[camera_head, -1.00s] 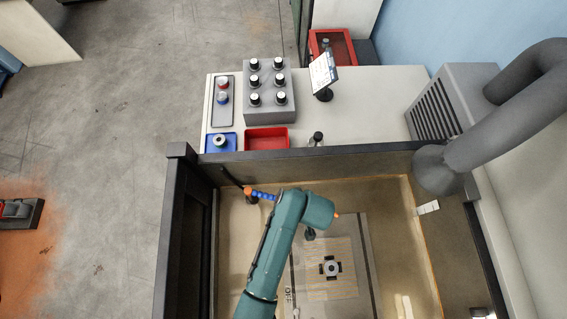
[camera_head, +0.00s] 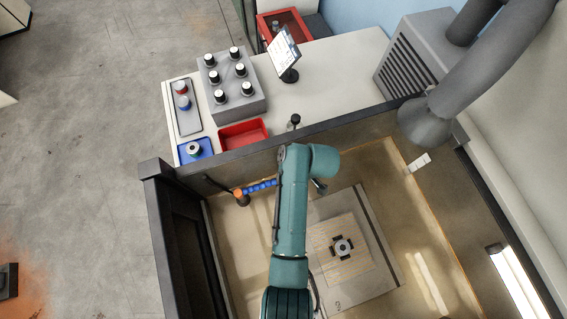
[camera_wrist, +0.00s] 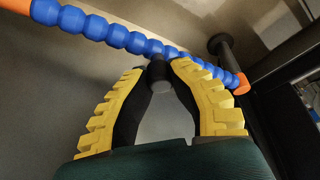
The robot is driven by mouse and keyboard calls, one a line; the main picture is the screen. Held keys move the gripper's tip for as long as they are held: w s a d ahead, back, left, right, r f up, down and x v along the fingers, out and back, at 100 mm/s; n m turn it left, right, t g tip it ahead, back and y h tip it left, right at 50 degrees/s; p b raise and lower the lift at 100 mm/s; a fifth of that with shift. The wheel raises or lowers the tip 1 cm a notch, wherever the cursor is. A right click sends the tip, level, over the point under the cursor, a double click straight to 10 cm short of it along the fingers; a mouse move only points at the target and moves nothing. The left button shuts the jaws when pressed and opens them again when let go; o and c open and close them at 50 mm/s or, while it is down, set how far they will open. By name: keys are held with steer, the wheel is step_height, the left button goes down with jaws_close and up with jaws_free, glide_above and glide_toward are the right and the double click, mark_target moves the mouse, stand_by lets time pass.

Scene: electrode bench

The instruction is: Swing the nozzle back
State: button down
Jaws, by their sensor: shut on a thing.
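The nozzle is a blue segmented hose (camera_head: 260,187) with an orange base (camera_head: 239,194) at the left inside the tank. My arm covers its right part in the head view. In the wrist view the blue hose (camera_wrist: 105,31) crosses the top, with orange at both ends. My gripper (camera_wrist: 159,66) has its yellow fingers drawn together at the tips, around a small dark grey cylinder (camera_wrist: 159,77) against the hose. I cannot tell whether this cylinder is joined to the hose. In the head view my arm hides the gripper.
A plate with a round fixture (camera_head: 342,247) lies on the tank floor. The dark tank wall (camera_head: 255,150) separates it from the bench (camera_head: 335,70), which has a block of capped bottles (camera_head: 232,84), a red tray (camera_head: 244,136) and a tablet (camera_head: 284,52). A grey duct (camera_head: 440,95) hangs right.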

steer(key=shift+f, duration=0.2)
steer(key=c, duration=0.9)
jaws_free()
steer(key=shift+w+a+r, duration=0.1)
steer(key=shift+w+a, duration=0.05)
steer(key=shift+r, duration=0.15)
steer(key=v, duration=1.1)
steer(key=shift+d+r, duration=0.3)
